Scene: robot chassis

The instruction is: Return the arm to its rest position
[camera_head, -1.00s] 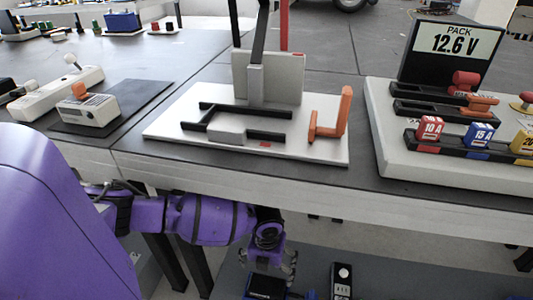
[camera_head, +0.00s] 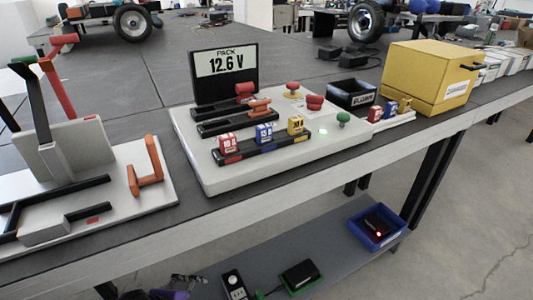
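Only a small part of my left arm shows, a purple piece at the bottom edge. The grey parts of my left gripper (camera_head: 187,282) are just above it, small and cut off, below the bench by the lower shelf. Whether its fingers are open or shut is not clear. My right arm and gripper are not in view.
The bench holds a lever fixture with an orange handle (camera_head: 148,170), a fuse panel with a 12.6 V display (camera_head: 226,66) and a yellow box (camera_head: 441,75). The lower shelf (camera_head: 330,248) holds a blue tray (camera_head: 364,237), a green tray (camera_head: 300,287) and a meter (camera_head: 234,284).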

